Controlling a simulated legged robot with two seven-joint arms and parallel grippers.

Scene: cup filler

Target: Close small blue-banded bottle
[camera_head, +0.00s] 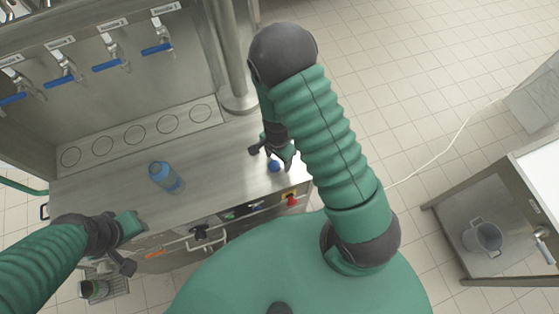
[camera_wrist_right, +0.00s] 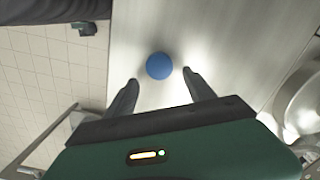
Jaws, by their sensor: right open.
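The small blue-banded bottle (camera_head: 167,178) stands on the steel counter (camera_head: 215,165), blue with a grey band. A round blue cap (camera_head: 274,166) lies on the counter near its right end. My right gripper (camera_head: 272,155) is above and beside the cap. In the right wrist view the cap (camera_wrist_right: 159,66) sits just beyond and between the open fingertips of my right gripper (camera_wrist_right: 160,80), with nothing held. My left gripper (camera_head: 137,242) is at the counter's front left edge, apart from the bottle. Its finger opening is not clear.
Several taps with blue handles (camera_head: 110,64) line the back panel above a strip of marked circles (camera_head: 135,134). A red button (camera_head: 291,200) is on the counter's front. A bucket (camera_head: 483,238) stands in a side table at right. The counter between bottle and cap is clear.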

